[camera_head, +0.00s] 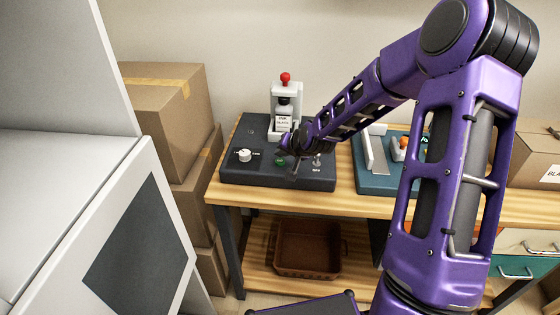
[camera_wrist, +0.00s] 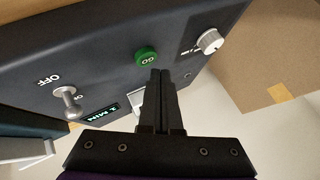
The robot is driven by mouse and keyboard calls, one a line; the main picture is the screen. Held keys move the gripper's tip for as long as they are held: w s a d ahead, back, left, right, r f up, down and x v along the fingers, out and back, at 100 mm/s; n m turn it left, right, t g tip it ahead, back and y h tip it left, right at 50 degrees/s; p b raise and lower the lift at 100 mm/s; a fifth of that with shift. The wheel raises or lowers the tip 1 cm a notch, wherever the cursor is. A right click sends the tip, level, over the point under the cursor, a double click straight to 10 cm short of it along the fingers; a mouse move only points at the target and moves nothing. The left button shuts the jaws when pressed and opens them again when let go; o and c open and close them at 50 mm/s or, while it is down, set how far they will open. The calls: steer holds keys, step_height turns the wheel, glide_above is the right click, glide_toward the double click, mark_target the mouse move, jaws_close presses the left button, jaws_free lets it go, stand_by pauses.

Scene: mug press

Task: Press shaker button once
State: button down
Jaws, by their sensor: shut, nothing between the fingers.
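The shaker is a dark box (camera_head: 270,178) on the wooden table, with a white holder and red knob (camera_head: 286,78) at its back. Its green GO button (camera_head: 280,162) shows on the top panel, and in the wrist view (camera_wrist: 146,55). My gripper (camera_wrist: 158,71) is shut and empty. In the wrist view its fingertips appear right beside the button's edge; whether they touch it I cannot tell. In the head view my gripper (camera_head: 296,165) hangs over the panel just right of the button. A white dial (camera_wrist: 210,40) and a metal ON/OFF toggle (camera_wrist: 68,98) flank the button.
A small display (camera_wrist: 97,116) reads "2 MIN". A blue-grey device (camera_head: 372,182) stands to the right on the table, partly behind my arm. Cardboard boxes (camera_head: 165,120) are stacked at the left. A brown bin (camera_head: 308,250) sits on the lower shelf.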

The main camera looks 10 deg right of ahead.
mark_target(281, 163)
steer(key=shift+f, duration=0.15)
steer(key=shift+f+b, duration=0.3)
steer(key=shift+b, duration=0.05)
steer(key=shift+f+b, duration=0.4)
steer(key=shift+f, duration=0.1)
stand_by(0.7)
steer(key=shift+r, duration=0.15)
steer(key=shift+r+p, duration=0.7)
steer(key=shift+r, duration=0.1)
step_height(281, 163, up, 5)
steer(key=p, duration=0.4)
stand_by(0.8)
